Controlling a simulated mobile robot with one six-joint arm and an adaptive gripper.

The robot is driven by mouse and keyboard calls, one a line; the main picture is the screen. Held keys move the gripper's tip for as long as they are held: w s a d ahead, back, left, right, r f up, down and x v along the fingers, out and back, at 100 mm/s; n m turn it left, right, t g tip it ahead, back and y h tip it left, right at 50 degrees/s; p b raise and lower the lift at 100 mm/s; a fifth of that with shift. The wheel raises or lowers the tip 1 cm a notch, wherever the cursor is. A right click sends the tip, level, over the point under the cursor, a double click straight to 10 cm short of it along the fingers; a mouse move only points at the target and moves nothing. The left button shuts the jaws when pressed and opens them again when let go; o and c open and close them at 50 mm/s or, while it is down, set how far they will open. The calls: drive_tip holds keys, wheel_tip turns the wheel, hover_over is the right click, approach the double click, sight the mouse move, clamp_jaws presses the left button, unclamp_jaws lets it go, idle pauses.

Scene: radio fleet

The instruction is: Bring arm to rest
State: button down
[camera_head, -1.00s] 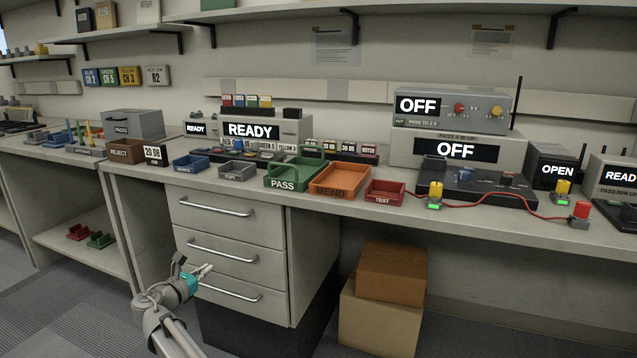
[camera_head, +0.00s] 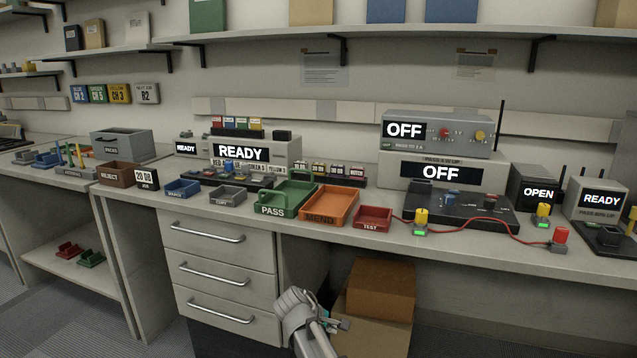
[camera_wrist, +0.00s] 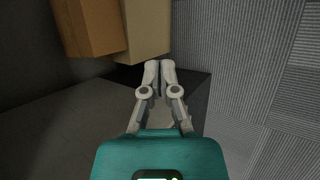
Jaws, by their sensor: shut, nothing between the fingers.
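My gripper (camera_head: 342,324) is low in the head view, in front of the open knee space to the right of the drawers. My own wrist hides most of it there. In the wrist view my gripper (camera_wrist: 160,66) points away from the camera, with its two fingers together and nothing between them. It is below the bench top and apart from the bench and the boxes.
The drawer unit (camera_head: 222,275) is left of my arm. Two cardboard boxes (camera_head: 380,290) stand under the bench just behind my gripper and also show in the wrist view (camera_wrist: 90,25). The bench (camera_head: 450,243) carries trays, radios and test sets. Carpet floor is free (camera_wrist: 260,90).

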drive_tip(key=s+d+m+g+y+p, duration=0.5)
drive_tip(key=s+d+m+y, duration=0.1)
drive_tip(key=s+d+m, duration=0.8)
wheel_tip(320, 180, up, 39)
drive_tip(key=s+n+p, duration=0.1)
drive_tip(key=p, duration=3.6)
drive_tip(key=shift+a+f+p, duration=0.15)
drive_tip(key=shift+a+p, duration=0.1)
drive_tip(key=shift+p, duration=0.05)
